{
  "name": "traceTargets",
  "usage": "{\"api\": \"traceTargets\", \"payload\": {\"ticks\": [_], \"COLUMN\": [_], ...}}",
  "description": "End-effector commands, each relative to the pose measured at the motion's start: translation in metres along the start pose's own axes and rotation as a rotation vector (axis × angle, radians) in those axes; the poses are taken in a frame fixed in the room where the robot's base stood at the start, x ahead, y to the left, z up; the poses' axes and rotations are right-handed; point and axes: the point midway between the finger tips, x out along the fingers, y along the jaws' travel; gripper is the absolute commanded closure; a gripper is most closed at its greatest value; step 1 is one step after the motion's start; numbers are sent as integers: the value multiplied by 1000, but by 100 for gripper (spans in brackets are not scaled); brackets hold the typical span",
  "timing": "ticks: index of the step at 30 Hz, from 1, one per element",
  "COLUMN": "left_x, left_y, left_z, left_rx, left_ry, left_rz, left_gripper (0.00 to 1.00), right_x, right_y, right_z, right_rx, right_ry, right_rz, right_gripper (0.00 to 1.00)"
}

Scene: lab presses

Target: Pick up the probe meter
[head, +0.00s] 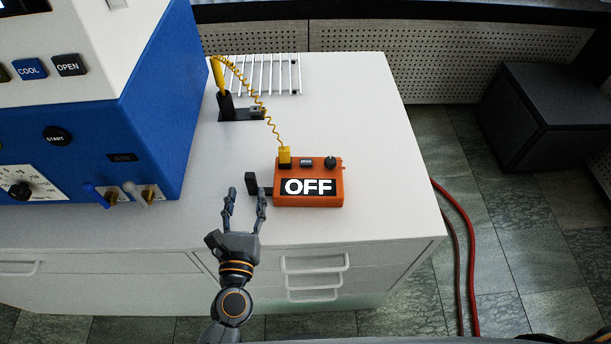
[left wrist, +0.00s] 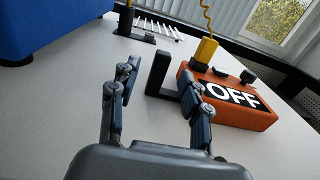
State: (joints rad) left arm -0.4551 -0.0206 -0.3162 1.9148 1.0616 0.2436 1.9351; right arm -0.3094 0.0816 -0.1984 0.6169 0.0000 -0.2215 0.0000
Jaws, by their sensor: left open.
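The probe meter (head: 309,198) is an orange box with a black display reading OFF. It sits on the white bench top, and it also shows at the right of the left wrist view (left wrist: 232,112). A black L-shaped handle (head: 251,183) sticks out from its left side and stands up. My left gripper (head: 247,197) is open and empty. Its fingertips lie on either side of the handle, which shows between them in the left wrist view (left wrist: 159,70); I cannot tell if they touch it. My right gripper is not in view.
A yellow probe (head: 218,77) stands in a black holder (head: 240,114), joined to the meter by a coiled yellow cable (head: 262,105). A white rack (head: 270,72) lies behind. A blue and white machine (head: 150,130) fills the left. The bench's right side is clear.

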Motion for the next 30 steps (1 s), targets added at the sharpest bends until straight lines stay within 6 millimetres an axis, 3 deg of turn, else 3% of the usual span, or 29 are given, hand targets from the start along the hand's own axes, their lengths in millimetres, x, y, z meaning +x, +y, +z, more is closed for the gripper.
{"api": "traceTargets", "payload": {"ticks": [7, 15, 24, 25, 30], "left_x": [19, 56, 62, 62, 62], "left_y": [-1, -2, -2, -2, -2], "left_z": [2, 1, -1, -1, -1], "left_rx": [0, 1, 1, 1, 1], "left_ry": [-1, 0, 1, 1, 1], "left_rz": [0, 0, 0, 0, 0], "left_gripper": [53, 53, 53, 55, 90], "right_x": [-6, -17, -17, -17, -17], "right_y": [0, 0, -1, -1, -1], "right_z": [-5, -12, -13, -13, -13], "right_rx": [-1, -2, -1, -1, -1], "right_ry": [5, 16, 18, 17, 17], "right_rz": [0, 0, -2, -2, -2], "right_gripper": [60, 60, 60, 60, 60]}}
